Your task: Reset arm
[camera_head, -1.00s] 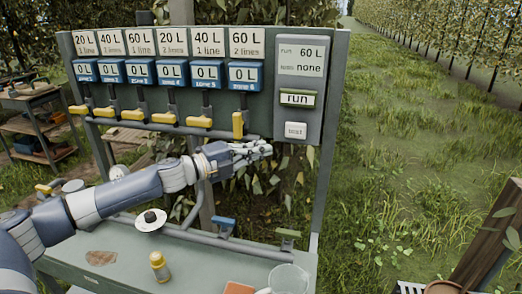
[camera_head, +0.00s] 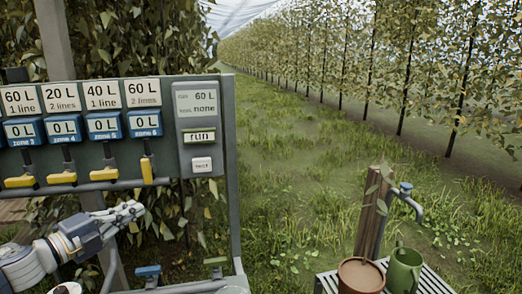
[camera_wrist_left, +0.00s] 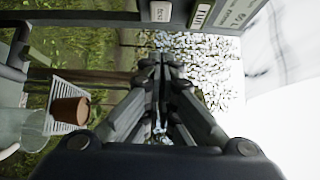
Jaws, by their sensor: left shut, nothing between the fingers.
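My left gripper (camera_head: 131,210) is shut and empty at the lower left of the head view. It is in front of the irrigation panel (camera_head: 229,130), below the row of yellow valve handles and apart from them. The rightmost yellow handle (camera_head: 147,170) stands upright; the other visible ones lie level. In the left wrist view the closed fingers (camera_wrist_left: 163,58) point toward the top of the picture, with nothing between them. My right gripper is not in view.
A control box (camera_head: 199,120) with run and test buttons is on the panel's right. A slatted stand (camera_head: 327,284) at lower right holds a brown pot (camera_head: 361,275) and a green jug (camera_head: 404,270), near a tap (camera_head: 405,190). Open grass lies between.

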